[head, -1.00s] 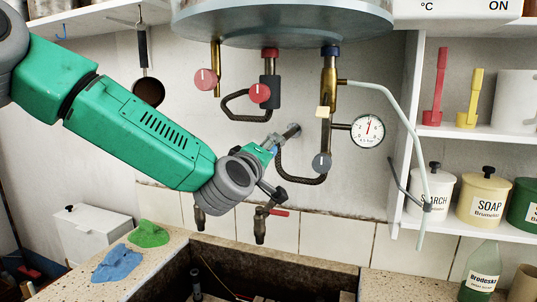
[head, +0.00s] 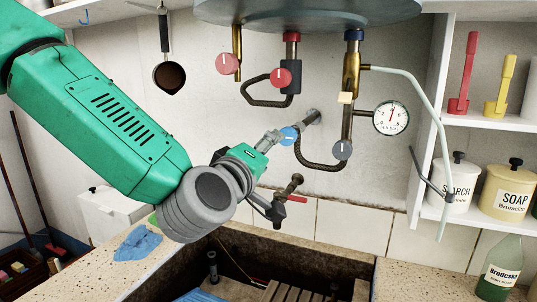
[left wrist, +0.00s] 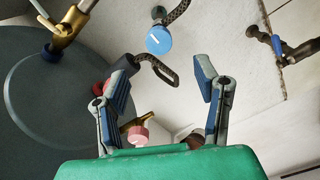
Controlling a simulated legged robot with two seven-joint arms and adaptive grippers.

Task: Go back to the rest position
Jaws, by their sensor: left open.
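My left gripper (head: 272,172) is open and empty in front of the wall, over the back of the stone trough. In the left wrist view its two fingers (left wrist: 163,80) stand wide apart. A round blue valve knob (head: 289,135) on a wall pipe is just beyond the upper finger in the head view. In the left wrist view the blue knob (left wrist: 159,40) appears ahead of the gap between the fingers, apart from them. My right gripper is not in view.
A boiler (head: 300,10) hangs above, with red knobs (head: 227,63), hoses and a pressure gauge (head: 391,118). Shelves with jars (head: 508,190) stand at the right. A green bottle (head: 497,270) and blue cloth (head: 138,244) are on the trough rim. A ladle (head: 168,76) hangs at left.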

